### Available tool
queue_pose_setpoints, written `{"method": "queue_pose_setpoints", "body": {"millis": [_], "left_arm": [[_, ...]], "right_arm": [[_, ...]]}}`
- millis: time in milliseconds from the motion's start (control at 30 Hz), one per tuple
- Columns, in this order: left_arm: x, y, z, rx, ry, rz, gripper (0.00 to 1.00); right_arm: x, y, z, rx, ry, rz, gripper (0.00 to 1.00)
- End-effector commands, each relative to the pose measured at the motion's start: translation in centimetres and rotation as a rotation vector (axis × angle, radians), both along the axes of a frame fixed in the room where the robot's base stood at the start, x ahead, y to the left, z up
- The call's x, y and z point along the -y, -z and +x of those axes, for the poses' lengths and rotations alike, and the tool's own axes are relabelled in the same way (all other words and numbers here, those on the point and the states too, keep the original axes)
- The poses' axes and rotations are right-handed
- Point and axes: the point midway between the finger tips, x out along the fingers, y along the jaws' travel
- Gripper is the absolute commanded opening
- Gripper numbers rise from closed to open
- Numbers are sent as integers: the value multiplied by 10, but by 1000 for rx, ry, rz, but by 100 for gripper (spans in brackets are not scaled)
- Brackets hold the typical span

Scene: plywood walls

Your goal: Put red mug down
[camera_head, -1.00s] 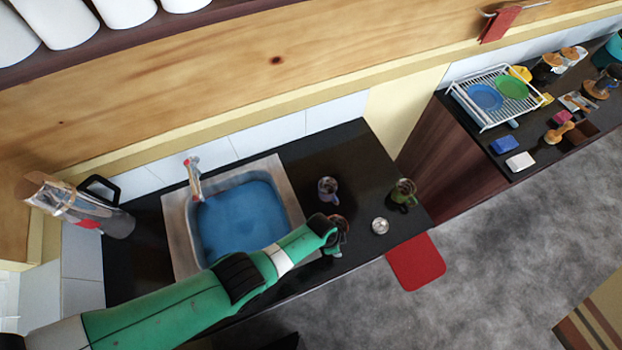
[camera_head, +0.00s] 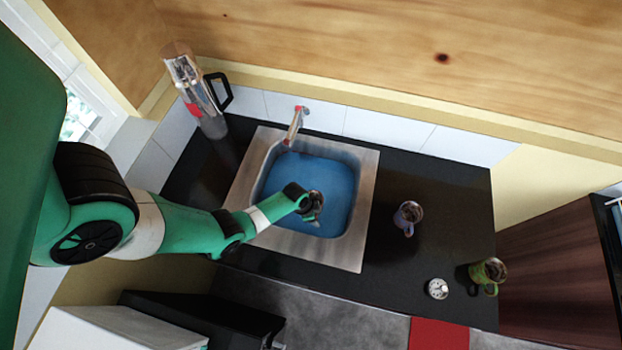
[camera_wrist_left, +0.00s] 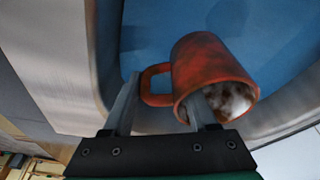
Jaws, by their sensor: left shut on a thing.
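The red mug (camera_wrist_left: 208,62) shows in the left wrist view, tilted with its mouth toward the camera and a whitish, mottled inside. My left gripper (camera_wrist_left: 162,92) is shut on the mug, with one finger in its mouth and the other outside by the handle. In the head view, my left gripper (camera_head: 307,206) holds the mug (camera_head: 316,199), small and partly hidden, over the front part of the sink's blue basin (camera_head: 335,180). I cannot tell how far above the basin floor it is. My right gripper is not in view.
The dark counter (camera_head: 450,210) right of the sink carries a purple mug (camera_head: 407,217), a green mug (camera_head: 487,273) and a small round metal item (camera_head: 437,288). A tap (camera_head: 294,125) rises behind the basin. A tall jug (camera_head: 205,105) stands at back left. Open counter lies between the mugs.

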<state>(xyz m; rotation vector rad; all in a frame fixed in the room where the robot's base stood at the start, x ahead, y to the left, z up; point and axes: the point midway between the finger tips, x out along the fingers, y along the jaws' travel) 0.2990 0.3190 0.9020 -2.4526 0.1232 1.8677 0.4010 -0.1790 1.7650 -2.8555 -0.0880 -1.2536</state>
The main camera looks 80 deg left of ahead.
Motion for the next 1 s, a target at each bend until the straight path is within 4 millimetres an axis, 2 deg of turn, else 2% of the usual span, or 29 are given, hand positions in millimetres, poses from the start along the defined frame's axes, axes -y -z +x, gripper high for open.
{"method": "queue_pose_setpoints", "body": {"millis": [33,233,467,700,1000], "left_arm": [[0,16,0,0,1,0,0],[0,56,1,0,2,1,0],[0,60,1,0,2,1,0],[0,97,1,0,2,1,0],[0,95,1,0,2,1,0]], "right_arm": [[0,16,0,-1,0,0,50],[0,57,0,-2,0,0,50],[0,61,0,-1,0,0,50],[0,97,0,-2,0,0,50],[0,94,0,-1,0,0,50]]}}
